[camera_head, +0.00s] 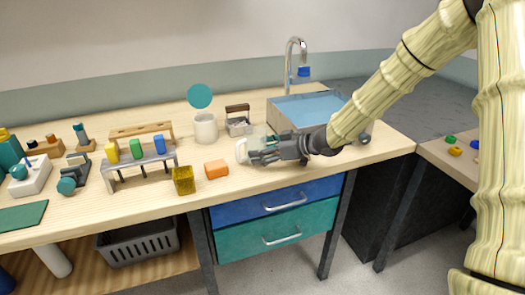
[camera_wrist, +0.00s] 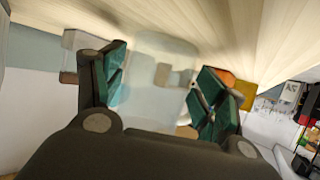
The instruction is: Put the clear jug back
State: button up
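The clear jug (camera_wrist: 160,65) is a pale see-through shape between my gripper's two fingers in the wrist view. In the head view it is faint beside the fingers (camera_head: 258,139). My gripper (camera_head: 258,153) is low over the front right of the bench, level with the blue drawer. In the wrist view my gripper (camera_wrist: 163,88) has its teal-padded fingers spread on either side of the jug, and they look to be against its walls. A white rounded piece (camera_head: 241,151) shows at the fingertips; I cannot tell whether it is part of the jug. Contact with the bench is unclear.
An orange block (camera_head: 216,169) and a yellow block (camera_head: 183,180) lie left of the gripper. A white cylinder (camera_head: 205,127) and a small caddy (camera_head: 238,121) stand behind. The sink (camera_head: 305,110) is behind my arm. A rack with coloured blocks (camera_head: 140,165) stands further left.

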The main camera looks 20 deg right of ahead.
jog(key=shift+d+r, duration=0.15)
jog(key=shift+r, duration=0.05)
jog(key=p+v, duration=0.1)
jog(key=v, duration=1)
jog(key=shift+s+d+r, duration=0.1)
jog(key=shift+s+d, duration=0.15)
jog(key=shift+s, duration=0.05)
dwell(0.9)
